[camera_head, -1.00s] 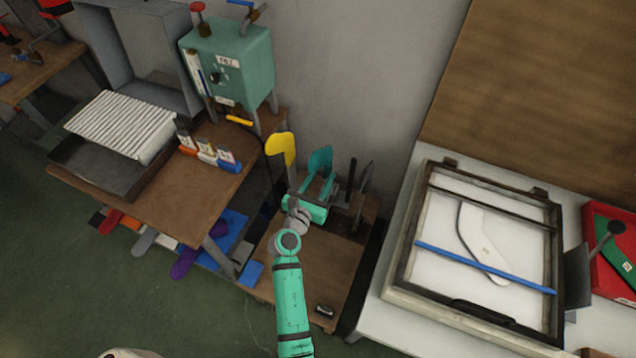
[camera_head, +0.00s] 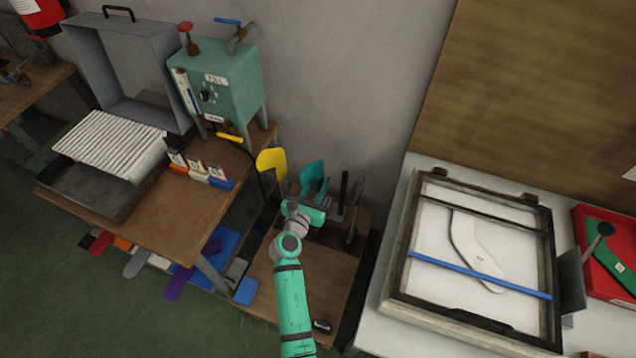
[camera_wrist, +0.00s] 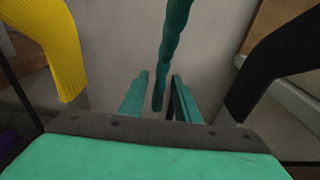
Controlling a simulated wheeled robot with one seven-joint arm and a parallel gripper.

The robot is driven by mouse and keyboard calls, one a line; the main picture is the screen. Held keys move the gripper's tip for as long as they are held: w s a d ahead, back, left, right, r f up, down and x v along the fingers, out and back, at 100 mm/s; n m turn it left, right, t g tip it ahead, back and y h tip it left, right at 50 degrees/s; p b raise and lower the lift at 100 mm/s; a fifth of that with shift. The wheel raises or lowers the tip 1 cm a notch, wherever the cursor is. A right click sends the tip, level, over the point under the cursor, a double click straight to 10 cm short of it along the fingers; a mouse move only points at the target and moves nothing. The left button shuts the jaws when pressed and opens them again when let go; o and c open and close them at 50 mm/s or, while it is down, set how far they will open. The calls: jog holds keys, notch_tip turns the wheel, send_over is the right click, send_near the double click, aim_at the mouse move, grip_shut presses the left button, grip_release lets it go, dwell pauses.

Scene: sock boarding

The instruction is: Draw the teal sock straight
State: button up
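The teal sock (camera_head: 313,173) stands upright among other socked forms at the back of the low wooden bench. In the wrist view the teal sock (camera_wrist: 174,40) is seen nearly edge-on, with a wavy, uneven outline. My gripper (camera_head: 305,196) is in front of its lower part. In the wrist view my gripper (camera_wrist: 161,76) has its two teal fingers apart, and the sock's lower end shows between them. Gaps show on both sides, so I see no grip on it. The sock's far face is hidden.
A yellow sock (camera_wrist: 50,40) stands close on the left and a black sock (camera_wrist: 275,65) close on the right. A teal press box (camera_head: 222,85) is on the left table. A framed white screen (camera_head: 480,250) lies on the right table.

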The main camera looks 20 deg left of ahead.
grip_shut()
jog(key=shift+f, duration=0.15)
dwell(0.8)
jog(key=shift+o, duration=2)
grip_release()
jog(key=s, duration=0.9)
jog(key=shift+a, duration=0.15)
jog(key=shift+s, duration=0.1)
